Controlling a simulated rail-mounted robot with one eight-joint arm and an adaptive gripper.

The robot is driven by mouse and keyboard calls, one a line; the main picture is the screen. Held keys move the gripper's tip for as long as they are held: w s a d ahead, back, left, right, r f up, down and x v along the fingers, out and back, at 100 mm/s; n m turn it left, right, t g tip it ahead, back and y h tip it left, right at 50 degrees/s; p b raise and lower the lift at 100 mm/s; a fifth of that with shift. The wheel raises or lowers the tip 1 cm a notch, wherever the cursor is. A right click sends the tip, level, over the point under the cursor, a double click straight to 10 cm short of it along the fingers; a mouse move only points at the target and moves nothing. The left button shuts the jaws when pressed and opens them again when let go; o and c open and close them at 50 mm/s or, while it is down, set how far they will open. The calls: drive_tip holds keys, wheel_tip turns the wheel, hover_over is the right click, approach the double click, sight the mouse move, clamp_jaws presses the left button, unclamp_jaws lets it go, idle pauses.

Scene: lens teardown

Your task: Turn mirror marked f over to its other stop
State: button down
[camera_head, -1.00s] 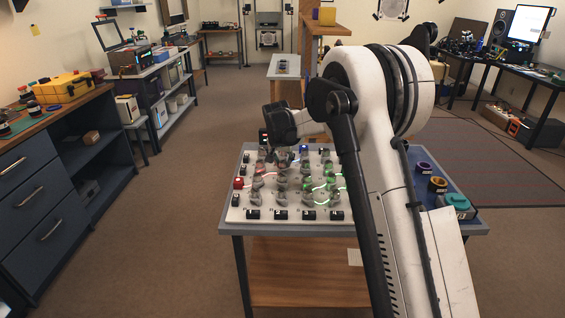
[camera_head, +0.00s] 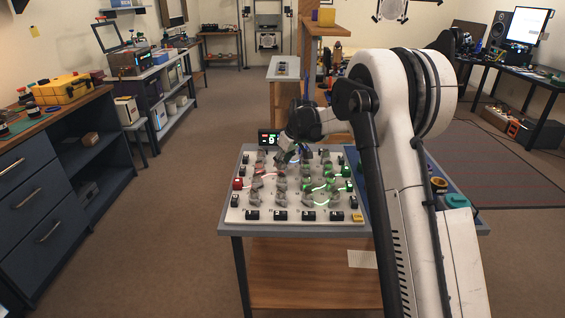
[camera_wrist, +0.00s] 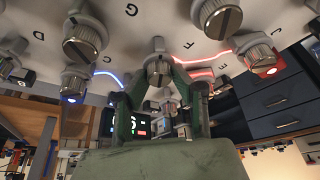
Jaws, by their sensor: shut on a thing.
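The board (camera_head: 234,217) lies on a table and carries several grey knob-like mirror mounts with red, green and blue light paths. My gripper (camera_head: 284,156) is low over the board's back left part. In the wrist view, the dark green fingers of my gripper (camera_wrist: 158,78) are shut around a grey knob-topped mount (camera_wrist: 158,68). Letters are printed beside the mounts; the one for the held mount is too small and tilted to read surely. Other mounts stand close by, one at the upper left (camera_wrist: 84,38) and one at the right (camera_wrist: 259,56).
A small lit display (camera_head: 268,138) stands at the board's back left edge. Black blocks line the board's front, with a yellow one (camera_head: 357,217) at the right corner. A blue mat with round coloured parts (camera_head: 438,185) is at the table's right, partly behind my arm.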

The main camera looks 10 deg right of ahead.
drive_tip(key=shift+n+g+y, duration=0.5)
drive_tip(key=shift+n, duration=1.1)
drive_tip(key=c, duration=1.5)
unclamp_jaws()
drive_tip(key=shift+o, duration=0.2)
drive_tip(key=v, duration=1.2)
drive_tip(key=shift+s, duration=0.1)
